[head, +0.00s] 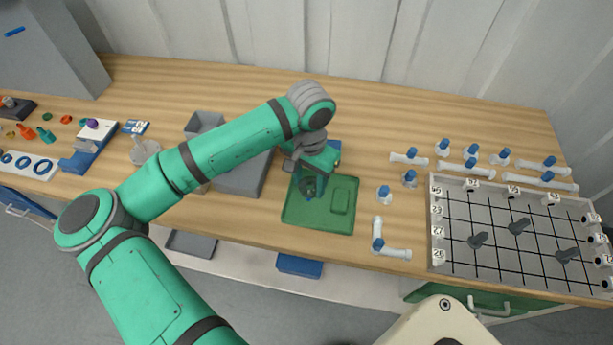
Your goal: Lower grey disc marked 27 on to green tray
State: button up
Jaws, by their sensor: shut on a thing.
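The green tray (335,221) lies on the wooden bench near the middle, with a small raised green block or recess on its right half. My gripper (309,186) points down over the tray's upper left part. It is shut on a small dark grey piece, which I take to be the grey disc (312,187). The gripper hides much of the disc, and no number 27 can be read on it. I cannot tell whether the disc touches the tray. A bit of blue shows on the tray just below the gripper.
A grey bin (241,178) stands left of the tray, partly behind my arm. White pipe pieces with blue valves (391,252) lie to the right. A white gridded tray (480,210) with dark grey pieces is at far right. The back of the bench is mostly clear.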

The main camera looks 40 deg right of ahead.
jog(key=shift+f, duration=2.4)
jog(key=c, duration=0.6)
jog(key=o, duration=1.7)
jog(key=shift+r, duration=0.15)
